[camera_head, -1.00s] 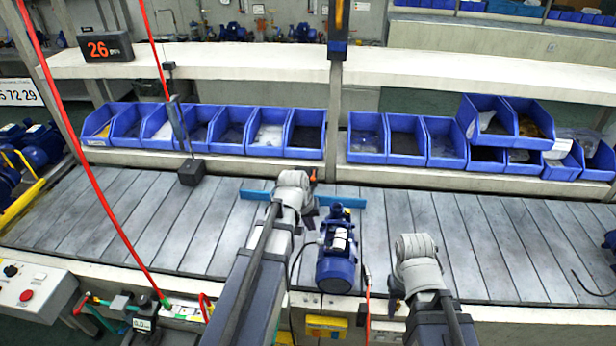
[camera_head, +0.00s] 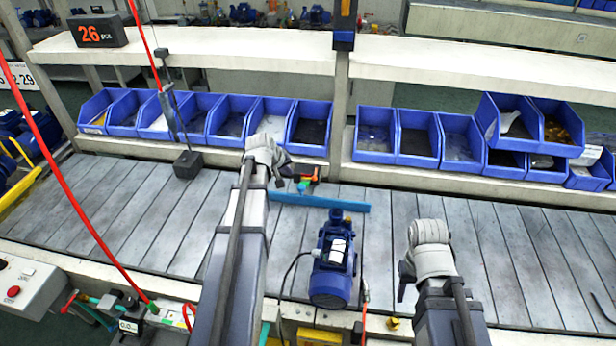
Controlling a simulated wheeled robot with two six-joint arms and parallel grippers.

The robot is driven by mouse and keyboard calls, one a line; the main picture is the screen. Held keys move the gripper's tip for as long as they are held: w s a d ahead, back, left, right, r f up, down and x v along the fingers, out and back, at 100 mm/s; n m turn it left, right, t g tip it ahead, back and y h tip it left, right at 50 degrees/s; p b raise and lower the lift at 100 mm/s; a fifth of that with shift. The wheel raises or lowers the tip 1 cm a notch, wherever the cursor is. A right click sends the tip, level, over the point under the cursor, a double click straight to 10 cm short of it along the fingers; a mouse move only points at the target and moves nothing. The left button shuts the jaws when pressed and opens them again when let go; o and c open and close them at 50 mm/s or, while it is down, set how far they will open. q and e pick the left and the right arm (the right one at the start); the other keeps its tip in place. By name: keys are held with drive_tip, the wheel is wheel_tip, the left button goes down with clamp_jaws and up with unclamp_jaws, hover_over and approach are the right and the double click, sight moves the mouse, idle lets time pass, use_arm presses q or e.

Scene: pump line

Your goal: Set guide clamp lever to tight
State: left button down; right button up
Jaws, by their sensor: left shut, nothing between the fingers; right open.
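The blue guide rail (camera_head: 335,203) lies across the slatted conveyor, behind the blue pump. At the rail's left part is a small clamp with a dark block, an orange-red end (camera_head: 316,175) and green and yellow marks (camera_head: 303,185). I take this to be the guide clamp; its lever setting is too small to read. My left gripper (camera_head: 284,171) is shut and empty, just left of the clamp. I cannot tell whether they touch. The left gripper and arm hide the rail's left end. My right gripper (camera_head: 404,280) is open and empty, over the conveyor right of the pump.
The blue pump (camera_head: 332,272) stands on the conveyor between my arms. Blue bins (camera_head: 309,128) line the back. A dark block (camera_head: 187,164) hangs left of my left gripper. A red cable (camera_head: 75,205) crosses at left. The conveyor (camera_head: 500,250) is clear at right.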

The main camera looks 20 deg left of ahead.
sight(316, 173)
wheel_tip(316, 173, down, 9)
drive_tip(key=b, duration=0.9)
use_arm(q)
drive_tip(key=w+d+f, duration=0.2)
drive_tip(key=w+f, duration=0.6)
drive_tip(key=f, duration=0.1)
drive_tip(key=shift+w+d, duration=0.3)
drive_tip(key=shift+d, duration=0.1)
drive_tip(key=shift+d, duration=0.15)
